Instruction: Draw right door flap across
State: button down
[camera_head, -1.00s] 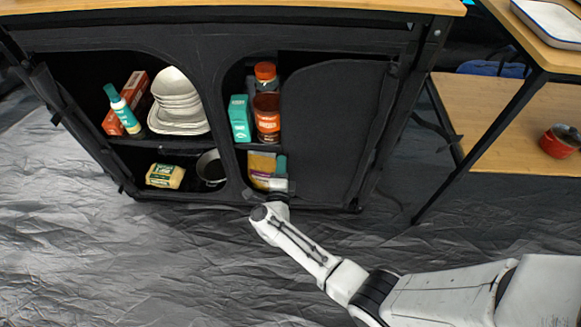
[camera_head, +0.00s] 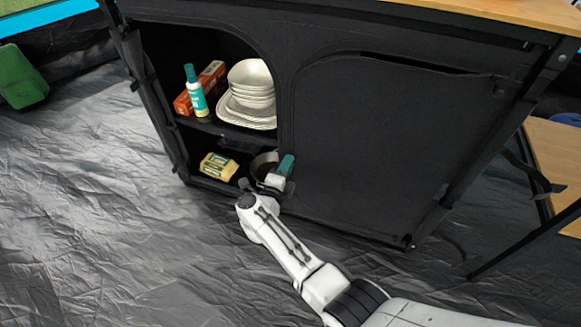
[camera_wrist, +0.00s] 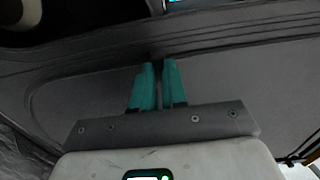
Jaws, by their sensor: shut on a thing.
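The right door flap (camera_head: 390,140) is a black fabric panel. It lies across the right compartment of the black cabinet and hides what is inside, with a narrow dark gap along its top edge. My gripper (camera_head: 284,168) is at the flap's lower left edge, by the middle divider. In the wrist view the two teal fingers of my gripper (camera_wrist: 158,85) are close together against the grey-looking flap fabric (camera_wrist: 90,85), shut on its edge. The pinched fabric itself is mostly hidden between the fingers.
The left compartment is open. It holds stacked bowls and plates (camera_head: 250,95), a teal bottle (camera_head: 195,92), a red box (camera_head: 200,88), a yellow packet (camera_head: 218,166) and a dark pot (camera_head: 264,165). A wooden shelf (camera_head: 557,160) stands right. Crinkled grey floor (camera_head: 120,230) is clear in front.

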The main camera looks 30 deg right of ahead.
jog(key=shift+w+a, duration=0.2)
jog(key=shift+a, duration=0.05)
jog(key=c, duration=1.5)
grip_release()
jog(key=o, duration=0.3)
jog(key=shift+d, duration=0.1)
jog(key=shift+o, duration=0.2)
jog(key=p+v, duration=0.3)
jog(key=v, duration=0.8)
jog(key=shift+p, duration=0.4)
jog(key=shift+d, duration=0.15)
